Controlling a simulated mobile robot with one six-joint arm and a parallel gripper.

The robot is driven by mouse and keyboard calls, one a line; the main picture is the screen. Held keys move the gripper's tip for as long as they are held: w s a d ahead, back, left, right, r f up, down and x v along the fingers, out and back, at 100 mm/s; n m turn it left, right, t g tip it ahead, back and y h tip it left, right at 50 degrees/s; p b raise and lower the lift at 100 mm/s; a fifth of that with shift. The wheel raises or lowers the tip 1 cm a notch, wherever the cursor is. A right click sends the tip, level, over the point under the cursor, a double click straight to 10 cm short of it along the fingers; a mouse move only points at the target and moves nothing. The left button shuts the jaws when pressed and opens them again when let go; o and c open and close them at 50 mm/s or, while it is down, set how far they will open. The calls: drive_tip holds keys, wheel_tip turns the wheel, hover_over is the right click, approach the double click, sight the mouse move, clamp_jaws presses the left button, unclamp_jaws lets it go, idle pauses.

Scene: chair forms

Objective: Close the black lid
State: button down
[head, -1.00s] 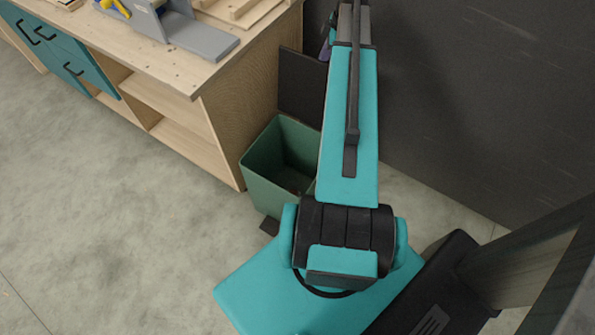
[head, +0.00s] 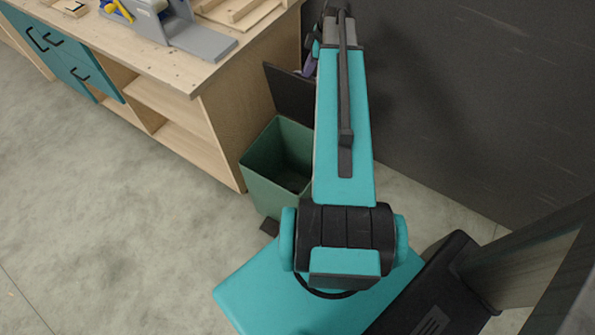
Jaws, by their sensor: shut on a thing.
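The black lid (head: 287,92) stands raised at the back edge of the green bin (head: 268,190), tilted a little forward. The bin is open at the top and its dark inside shows. A black pedal (head: 269,227) sticks out at the bin's front foot. My gripper (head: 308,70) is at the lid's upper right edge, small and partly hidden behind my teal arm. It is shut on the lid's edge, though the fingertips are hard to make out. My arm also hides the right side of the bin and lid.
A wooden workbench (head: 205,87) with open shelves and teal drawers (head: 62,55) stands left of the bin. A grey vise-like tool (head: 190,35) and wood pieces lie on it. A dark wall (head: 470,110) rises to the right. The floor (head: 110,220) at left is clear.

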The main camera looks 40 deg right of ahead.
sight(297, 88)
drive_tip(key=f, duration=0.1)
drive_tip(key=s+f, duration=0.1)
drive_tip(key=a+f, duration=0.1)
drive_tip(key=shift+s+a+f+g, duration=0.1)
drive_tip(key=shift+s+f+g, duration=0.1)
drive_tip(key=shift+s+g, duration=0.15)
drive_tip(key=shift+w+f, duration=0.3)
drive_tip(key=shift+f, duration=0.1)
drive_tip(key=shift+w+a+f+g, duration=0.25)
drive_tip(key=shift+w+a+f, duration=0.85)
drive_tip(key=shift+f, duration=0.1)
drive_tip(key=shift+a, duration=0.2)
drive_tip(key=s+r, duration=0.1)
drive_tip(key=s+a, duration=0.1)
drive_tip(key=shift+s+r, duration=0.3)
drive_tip(key=shift+r, duration=0.1)
drive_tip(key=shift+w+a+f, duration=0.15)
drive_tip(key=shift+a, duration=0.05)
